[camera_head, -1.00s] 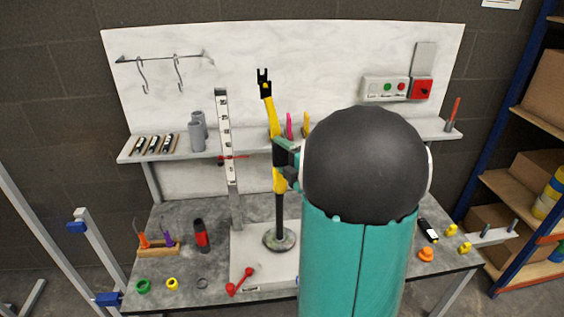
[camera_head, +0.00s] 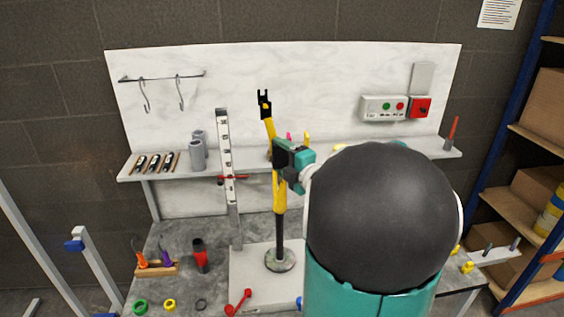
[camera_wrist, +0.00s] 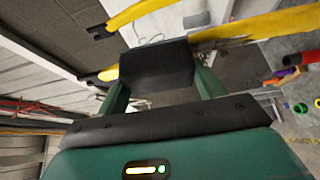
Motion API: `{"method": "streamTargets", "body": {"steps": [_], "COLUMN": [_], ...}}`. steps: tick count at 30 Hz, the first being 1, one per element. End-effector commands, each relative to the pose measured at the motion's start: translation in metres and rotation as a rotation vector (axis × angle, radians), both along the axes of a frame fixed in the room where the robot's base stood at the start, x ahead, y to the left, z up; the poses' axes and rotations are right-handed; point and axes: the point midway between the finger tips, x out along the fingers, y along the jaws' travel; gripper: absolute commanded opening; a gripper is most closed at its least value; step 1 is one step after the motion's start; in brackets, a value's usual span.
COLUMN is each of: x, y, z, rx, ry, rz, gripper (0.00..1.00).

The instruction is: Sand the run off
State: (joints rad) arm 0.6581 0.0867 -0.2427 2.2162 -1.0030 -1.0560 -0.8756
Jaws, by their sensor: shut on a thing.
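A yellow frame tube (camera_head: 280,195) stands upright on a post with a round base (camera_head: 281,261) and a black forked upper end (camera_head: 265,104). My gripper (camera_head: 289,158) is at the tube's right side, partway up. In the wrist view my gripper (camera_wrist: 160,78) is shut on a dark block (camera_wrist: 157,66). The block lies across a yellow tube (camera_wrist: 255,27) and hides part of it; I cannot tell whether they touch. A second yellow arm (camera_wrist: 135,12) shows above. I cannot make out a paint run.
A ruler-marked upright (camera_head: 226,160) stands left of the tube. Grey cups (camera_head: 198,155) sit on the back shelf. A red and black bottle (camera_head: 200,256), a tool holder (camera_head: 157,269) and small coloured rings are on the left bench. My arm hides much of the right bench.

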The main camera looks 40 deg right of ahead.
Motion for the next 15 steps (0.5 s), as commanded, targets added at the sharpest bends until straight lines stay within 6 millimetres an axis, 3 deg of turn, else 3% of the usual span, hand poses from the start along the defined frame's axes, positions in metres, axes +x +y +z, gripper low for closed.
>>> {"method": "streamTargets", "body": {"steps": [15], "x": [-0.001], "y": [0.002], "z": [-0.037], "rx": [0.003], "ry": [0.005], "rz": [0.0], "gripper": [0.5]}}
